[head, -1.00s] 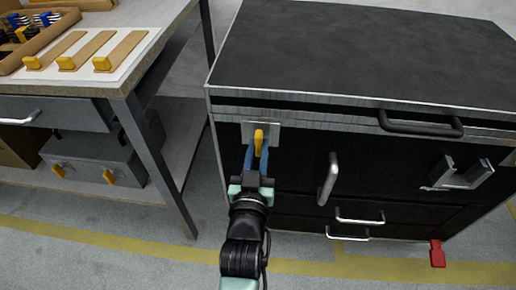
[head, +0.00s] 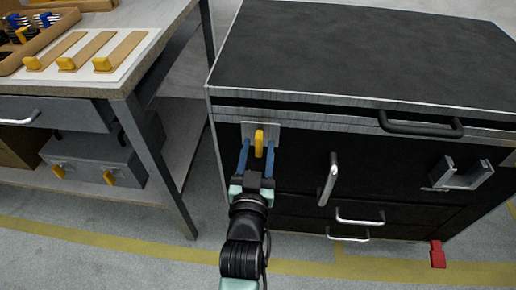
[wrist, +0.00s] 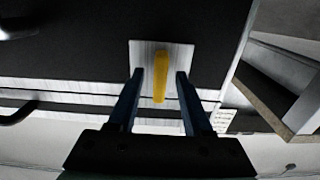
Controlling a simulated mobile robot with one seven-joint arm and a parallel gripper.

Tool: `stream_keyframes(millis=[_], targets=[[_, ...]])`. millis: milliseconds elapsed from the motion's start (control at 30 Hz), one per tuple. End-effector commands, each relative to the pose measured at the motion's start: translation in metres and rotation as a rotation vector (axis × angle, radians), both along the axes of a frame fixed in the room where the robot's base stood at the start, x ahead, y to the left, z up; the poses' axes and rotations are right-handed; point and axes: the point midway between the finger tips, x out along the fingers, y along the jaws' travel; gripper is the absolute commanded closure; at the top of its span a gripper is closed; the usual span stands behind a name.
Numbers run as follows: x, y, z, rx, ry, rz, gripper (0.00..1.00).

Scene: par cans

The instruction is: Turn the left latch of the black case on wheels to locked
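The black case (head: 370,50) stands at the right with a dark top and a metal-edged lid. Its left latch (head: 259,143) is a yellow handle on a silver plate (head: 276,130) at the upper left of the front. The handle points straight up and down in the head view. My gripper (head: 257,148) is open, with one blue finger on each side of the handle and a visible gap to each. In the wrist view the yellow handle (wrist: 160,77) lies between the spread fingertips (wrist: 160,73), apart from both.
A bar handle (head: 328,179) and a silver bracket (head: 462,175) are on the case front to the right. A black lid handle (head: 420,124) is above. A workbench (head: 130,85) with yellow-tipped wooden pieces stands left. A red pedal-like part (head: 437,254) is low at right.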

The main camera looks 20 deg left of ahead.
Motion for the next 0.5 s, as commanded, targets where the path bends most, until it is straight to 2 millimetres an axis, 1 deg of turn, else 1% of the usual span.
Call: stream_keyframes(millis=[167,267,367,500], targets=[[-0.001,0.000,0.000,0.000,0.000,0.000,0.50],[-0.008,-0.001,0.001,0.001,0.001,0.001,0.50],[-0.020,-0.005,0.002,0.000,0.002,0.001,0.50],[-0.044,-0.011,0.001,0.000,0.004,0.002,0.50]])
